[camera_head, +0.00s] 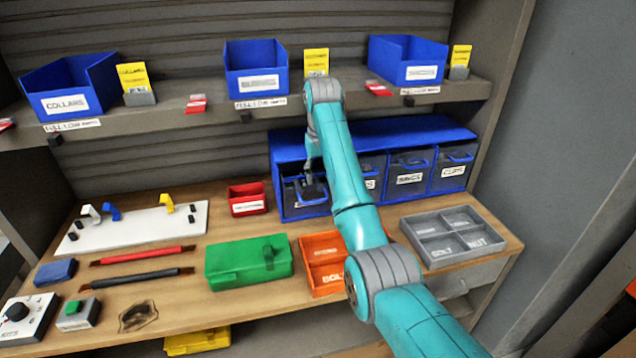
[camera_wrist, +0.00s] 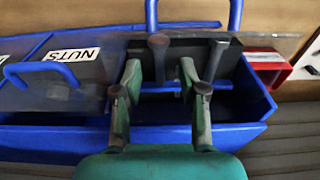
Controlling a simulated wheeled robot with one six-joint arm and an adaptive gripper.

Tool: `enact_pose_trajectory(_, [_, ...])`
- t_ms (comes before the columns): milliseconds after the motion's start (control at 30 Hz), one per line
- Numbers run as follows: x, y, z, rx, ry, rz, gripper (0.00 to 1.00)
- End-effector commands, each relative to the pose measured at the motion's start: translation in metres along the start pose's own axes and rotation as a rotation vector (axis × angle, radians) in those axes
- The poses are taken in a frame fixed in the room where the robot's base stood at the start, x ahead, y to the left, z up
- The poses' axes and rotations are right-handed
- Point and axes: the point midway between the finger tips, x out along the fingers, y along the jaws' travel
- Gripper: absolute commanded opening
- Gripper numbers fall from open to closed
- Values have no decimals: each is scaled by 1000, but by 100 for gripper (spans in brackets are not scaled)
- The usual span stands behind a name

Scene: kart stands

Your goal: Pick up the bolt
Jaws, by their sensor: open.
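My gripper (camera_head: 313,186) is at the leftmost compartment of the blue bin unit in the head view, mostly dark and small there. In the wrist view my gripper (camera_wrist: 159,70) is open, with its two green fingers apart over the blue-edged compartment. A grey bolt (camera_wrist: 158,43) with a round head shows between the fingers, its shank running down between them; I cannot tell whether either finger touches it. A second similar grey bolt (camera_wrist: 217,50) stands tilted beside the right finger. The bolts cannot be made out in the head view.
The blue bin unit (camera_head: 400,128) has a NUTS compartment (camera_wrist: 50,75) beside mine. A red box (camera_head: 248,198), green case (camera_head: 250,262), orange tray (camera_head: 322,240) and grey divided tray (camera_head: 413,232) stand on the bench. The shelf (camera_head: 190,112) with blue bins is above.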

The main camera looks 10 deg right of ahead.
Motion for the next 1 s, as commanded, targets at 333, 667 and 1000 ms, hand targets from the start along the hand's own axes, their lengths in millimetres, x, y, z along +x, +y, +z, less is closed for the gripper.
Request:
enact_pose_trajectory(333, [12,0,4,0,1,0,42])
enact_pose_trajectory(667, [12,0,4,0,1,0,0])
enact_pose_trajectory(1000, [10,0,3,0,1,0,0])
